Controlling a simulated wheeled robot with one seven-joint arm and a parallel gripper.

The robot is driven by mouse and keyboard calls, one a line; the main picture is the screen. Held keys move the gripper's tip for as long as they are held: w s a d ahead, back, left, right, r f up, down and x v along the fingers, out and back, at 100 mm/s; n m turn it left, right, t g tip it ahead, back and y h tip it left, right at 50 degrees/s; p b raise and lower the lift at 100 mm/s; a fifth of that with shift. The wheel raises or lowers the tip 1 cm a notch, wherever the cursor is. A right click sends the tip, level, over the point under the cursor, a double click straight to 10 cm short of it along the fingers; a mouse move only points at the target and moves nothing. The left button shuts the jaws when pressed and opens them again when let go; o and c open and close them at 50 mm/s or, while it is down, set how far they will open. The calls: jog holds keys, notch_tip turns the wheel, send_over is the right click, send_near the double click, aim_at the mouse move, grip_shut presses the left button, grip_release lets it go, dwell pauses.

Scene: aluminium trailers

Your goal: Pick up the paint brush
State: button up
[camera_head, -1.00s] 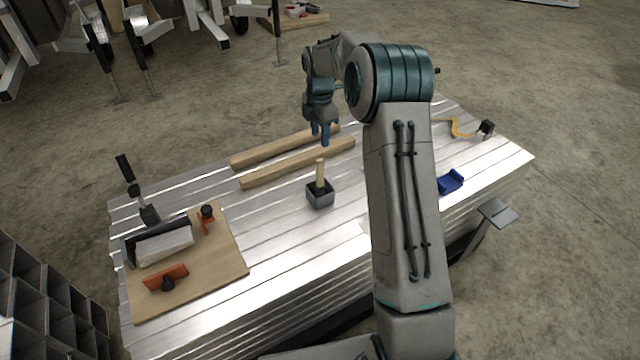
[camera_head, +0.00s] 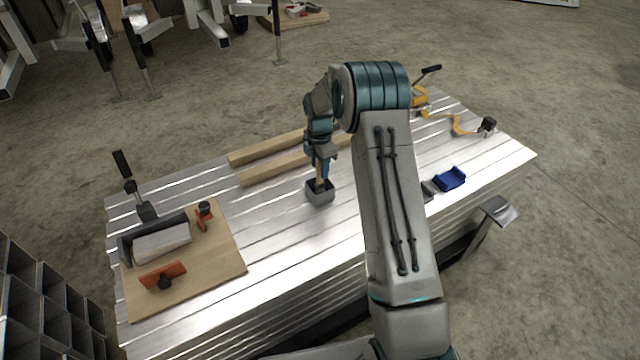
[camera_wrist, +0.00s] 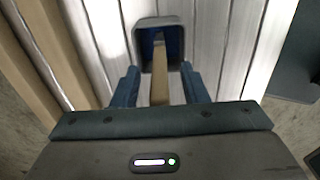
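The paint brush shows as a wooden handle (camera_head: 321,184) standing up out of a small square grey container (camera_head: 320,196) on the metal table. Its bristle end is hidden in the container. In the wrist view the handle (camera_wrist: 159,85) rises from the container (camera_wrist: 143,25), whose inside looks dark blue. My gripper (camera_head: 321,177) points down over the container. In the wrist view my gripper (camera_wrist: 160,70) is open, with one blue finger on each side of the handle and gaps between fingers and handle.
Two wooden bars (camera_head: 275,166) lie behind the container. A wooden board (camera_head: 220,262) with a grey trough and orange-handled tools is at the left. A blue object (camera_head: 450,178) and yellow tools (camera_head: 458,127) lie at the right. The table (camera_head: 290,240) in front is clear.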

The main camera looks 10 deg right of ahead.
grip_shut()
